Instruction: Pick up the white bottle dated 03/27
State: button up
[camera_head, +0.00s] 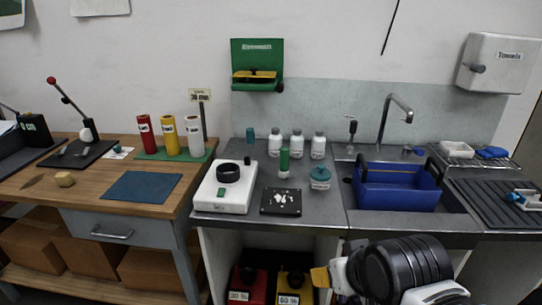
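Three white bottles stand upright in a row at the back of the grey counter: a left one (275,143), a middle one (297,143) and a right one (318,145). Each has a white cap and a label with small dark print. The dates are too small to read, so I cannot tell which is 03/27. My arm (400,270) shows at the bottom right, low in front of the counter and well apart from the bottles. Its fingertips cannot be made out, and no bottle is near it.
A green-topped tube (284,164) stands in front of the bottles, beside a teal-lidded jar (320,178). A black tray (281,202) with white pieces and a white device (227,189) are nearer the front edge. A blue basket (397,189) sits in the sink at right.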

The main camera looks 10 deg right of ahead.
aim_at(318, 141)
jog(key=i+j+z, duration=0.1)
jog(key=i, duration=1)
